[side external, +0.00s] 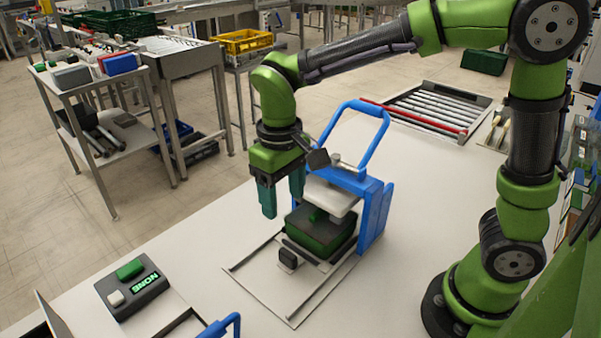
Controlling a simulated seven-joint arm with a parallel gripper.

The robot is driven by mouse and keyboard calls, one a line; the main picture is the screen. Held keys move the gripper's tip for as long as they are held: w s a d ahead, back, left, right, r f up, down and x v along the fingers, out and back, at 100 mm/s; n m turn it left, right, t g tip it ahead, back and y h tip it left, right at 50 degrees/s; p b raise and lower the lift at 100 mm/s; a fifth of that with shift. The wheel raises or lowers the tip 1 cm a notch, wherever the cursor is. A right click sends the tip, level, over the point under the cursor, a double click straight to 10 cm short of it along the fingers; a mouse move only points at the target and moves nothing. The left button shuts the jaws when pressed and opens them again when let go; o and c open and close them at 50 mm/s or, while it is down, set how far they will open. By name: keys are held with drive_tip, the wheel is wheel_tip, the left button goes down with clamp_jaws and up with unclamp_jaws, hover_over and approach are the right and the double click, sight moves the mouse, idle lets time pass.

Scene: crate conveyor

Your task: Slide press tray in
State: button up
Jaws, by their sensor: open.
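The blue press (373,213) stands on the white table with its looped blue handle (375,108) raised. A dark green tray (338,246) sits under the pale press plate (327,196), between two thin rails (317,297). A small black knob (288,258) stands at the tray's front. A smaller green piece on top of the tray is partly hidden under the plate. My gripper (283,198) points down, open and empty, above and to the left of the tray, apart from the knob. Its far finger is close to the press plate in the picture; whether they touch I cannot tell.
Another blue handle (222,326) shows at the bottom edge. A roller conveyor (432,106) with a red bar is at the back.

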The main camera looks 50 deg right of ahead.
sight(288, 253)
drive_tip(key=shift+o, duration=0.6)
drive_tip(key=a+n+h, duration=0.1)
drive_tip(key=n, duration=0.2)
drive_tip(key=a+f+n, duration=0.1)
drive_tip(key=a+n, duration=0.1)
drive_tip(key=a+f+n+h, duration=0.1)
drive_tip(key=a+n, duration=0.1)
drive_tip(key=n, duration=0.1)
drive_tip(key=shift+s+a+n+h, duration=0.1)
drive_tip(key=shift+s+n+h, duration=0.05)
drive_tip(key=shift+n+h, duration=0.15)
drive_tip(key=d+f+n, duration=0.2)
drive_tip(key=f+n, duration=0.1)
drive_tip(key=f, duration=0.1)
drive_tip(key=d+f+n+h, duration=0.1)
drive_tip(key=d+f+n, duration=0.1)
drive_tip(key=f, duration=0.3)
drive_tip(key=d+f+n, duration=0.2)
drive_tip(key=f+n, duration=0.2)
drive_tip(key=f, duration=0.1)
drive_tip(key=shift+w+f+h, duration=0.25)
drive_tip(key=shift+h, duration=0.15)
drive_tip(key=shift+c, duration=0.4)
clamp_jaws()
drive_tip(key=shift+d+r, duration=0.1)
drive_tip(key=shift+d, duration=2.15)
drive_tip(key=shift+o, duration=0.4)
unclamp_jaws()
drive_tip(key=shift+a, duration=0.1)
